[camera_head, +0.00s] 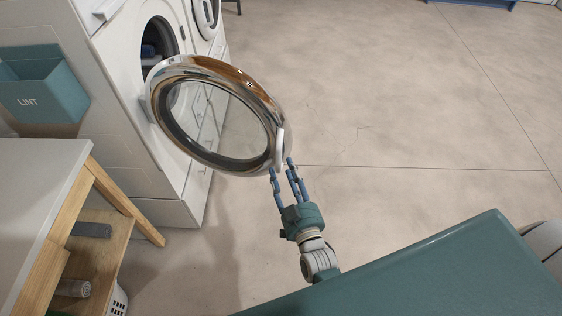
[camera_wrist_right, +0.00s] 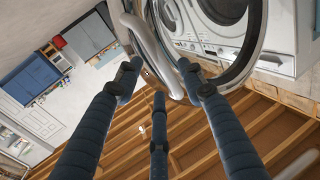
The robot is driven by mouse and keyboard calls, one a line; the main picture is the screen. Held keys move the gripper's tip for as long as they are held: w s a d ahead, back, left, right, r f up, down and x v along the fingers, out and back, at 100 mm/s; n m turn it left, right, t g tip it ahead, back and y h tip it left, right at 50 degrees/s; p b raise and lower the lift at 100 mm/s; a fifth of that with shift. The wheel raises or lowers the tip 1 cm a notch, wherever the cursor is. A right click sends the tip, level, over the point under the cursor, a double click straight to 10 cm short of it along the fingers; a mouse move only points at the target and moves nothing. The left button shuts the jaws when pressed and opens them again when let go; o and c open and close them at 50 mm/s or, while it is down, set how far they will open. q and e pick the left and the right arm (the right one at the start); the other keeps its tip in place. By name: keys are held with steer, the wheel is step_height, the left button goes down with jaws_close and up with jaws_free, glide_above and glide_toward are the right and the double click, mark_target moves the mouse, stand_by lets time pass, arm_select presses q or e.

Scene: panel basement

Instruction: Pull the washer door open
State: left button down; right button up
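The washer door (camera_head: 262,97), a round glass pane in a shiny chrome rim, is swung well out from the white washer (camera_head: 118,50). Its pale handle (camera_head: 280,148) is on the edge farthest from the washer. My right gripper (camera_head: 282,167) is at this handle, with fingers on either side of its lower end. In the right wrist view, the handle (camera_wrist_right: 152,50) runs between the fingertips of the gripper (camera_wrist_right: 159,72). Whether the fingers press on it is unclear. The washer's opening (camera_head: 158,42) is partly exposed behind the door. My left gripper is out of view.
A teal lint bin (camera_head: 45,88) is mounted on a side panel at left. A wooden-legged table (camera_head: 45,165) with a shelf stands at lower left. Another white machine's round door (camera_head: 205,14) is beyond the washer. The floor (camera_head: 400,110) to the right is clear.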

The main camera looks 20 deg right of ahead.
steer(key=s, duration=0.7)
steer(key=shift+a, duration=0.2)
steer(key=s+a+f+n+g+y+b, duration=0.1)
steer(key=s+f+g, duration=0.25)
steer(key=f, duration=0.65)
steer(key=s+a+f+g+y, duration=0.15)
steer(key=s+f, duration=0.25)
steer(key=f, duration=0.6)
steer(key=s+a+f+n+g+b, duration=0.1)
steer(key=s+f+g, duration=0.25)
steer(key=f, duration=0.65)
steer(key=s+d+f+g+b, duration=0.1)
steer(key=s+d+f+g, duration=0.3)
steer(key=s+f, duration=0.5)
steer(key=s+d+f+n+g+h, duration=0.1)
steer(key=s+d+f+g, duration=0.3)
steer(key=s, duration=1.2)
step_height(320, 180, down, 5)
steer(key=shift+s+d+r+b, duration=0.15)
steer(key=shift+s+d+b, duration=0.25)
steer(key=shift+d, duration=0.3)
steer(key=shift+g+h, duration=0.25)
